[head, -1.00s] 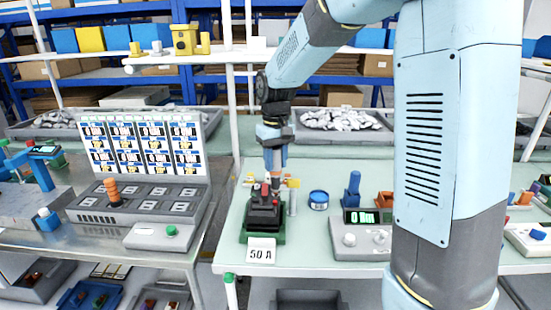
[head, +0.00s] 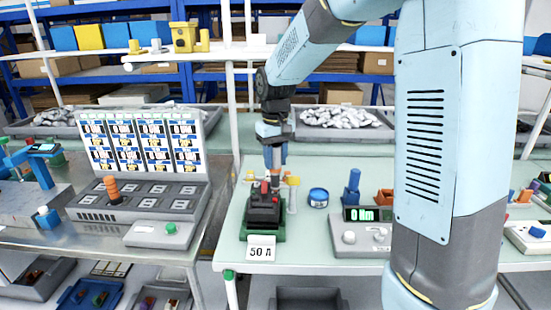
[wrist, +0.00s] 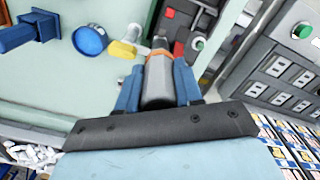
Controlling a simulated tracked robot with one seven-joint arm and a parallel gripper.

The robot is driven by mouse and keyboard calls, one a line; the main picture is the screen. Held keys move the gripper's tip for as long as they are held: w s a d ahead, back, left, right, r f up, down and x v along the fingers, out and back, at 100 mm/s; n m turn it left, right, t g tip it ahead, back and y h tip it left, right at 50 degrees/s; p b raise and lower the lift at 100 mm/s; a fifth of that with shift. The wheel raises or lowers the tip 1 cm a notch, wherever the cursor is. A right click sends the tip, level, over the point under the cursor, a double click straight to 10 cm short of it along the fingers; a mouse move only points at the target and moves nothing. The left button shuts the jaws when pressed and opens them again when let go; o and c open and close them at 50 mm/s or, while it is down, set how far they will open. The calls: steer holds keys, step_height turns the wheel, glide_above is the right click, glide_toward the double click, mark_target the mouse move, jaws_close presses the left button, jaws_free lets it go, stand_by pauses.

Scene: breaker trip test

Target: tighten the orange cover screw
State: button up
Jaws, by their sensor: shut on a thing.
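My gripper (head: 274,165) points down over the back of the black breaker (head: 264,207), which has red parts and sits in a green base behind a "50 A" card (head: 261,252). In the wrist view my blue fingers (wrist: 158,85) are shut on a grey cylindrical tool (wrist: 158,88) with an orange band near its far end. The tool's tip is at the edge of the red and dark breaker parts (wrist: 185,22). I cannot tell whether the orange is the cover screw or part of the tool, nor whether the tip touches anything.
A yellow-topped pale post (head: 292,195) stands right of the breaker. A round blue container (head: 318,198), a blue upright piece (head: 352,188) and a meter box (head: 362,230) are further right. A sloped panel with several displays (head: 140,150) stands on the left table.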

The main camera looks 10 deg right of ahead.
mark_target(275, 145)
steer(key=shift+f, duration=0.7)
stand_by(2.0)
stand_by(0.9)
steer(key=shift+r, duration=3)
